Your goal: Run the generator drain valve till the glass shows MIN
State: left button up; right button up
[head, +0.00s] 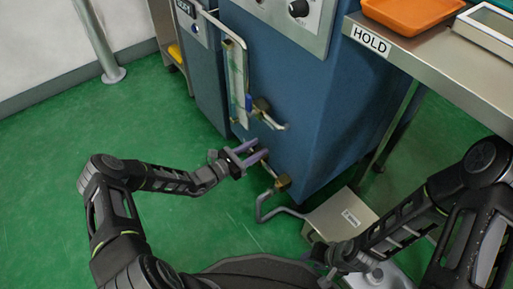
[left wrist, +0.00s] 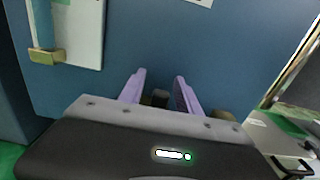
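The blue generator cabinet (head: 285,85) carries a tall sight glass (head: 238,75) on its front; its level and marks are too small to read. The left wrist view shows the glass's lower end with a brass fitting (left wrist: 47,56). A brass drain valve (head: 282,183) sits low on the cabinet, above a bent pipe (head: 262,208). My left gripper (head: 256,153) is at the cabinet front, up and left of this valve. Its purple fingers (left wrist: 159,90) stand apart, with a dark part between them that I cannot identify. My right gripper (head: 324,258) is low in the head view, mostly hidden.
A steel table (head: 440,65) marked HOLD stands at the right with an orange tray (head: 410,12). A metal box (head: 340,215) sits on the floor by the pipe. Green floor is clear at the left.

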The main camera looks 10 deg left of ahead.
aim_at(248, 153)
pick_arm(q)
jog(key=p+v, duration=0.2)
jog(key=v, duration=0.5)
jog(key=shift+s+a, duration=0.15)
jog(key=shift+s, duration=0.1)
dwell(0.3)
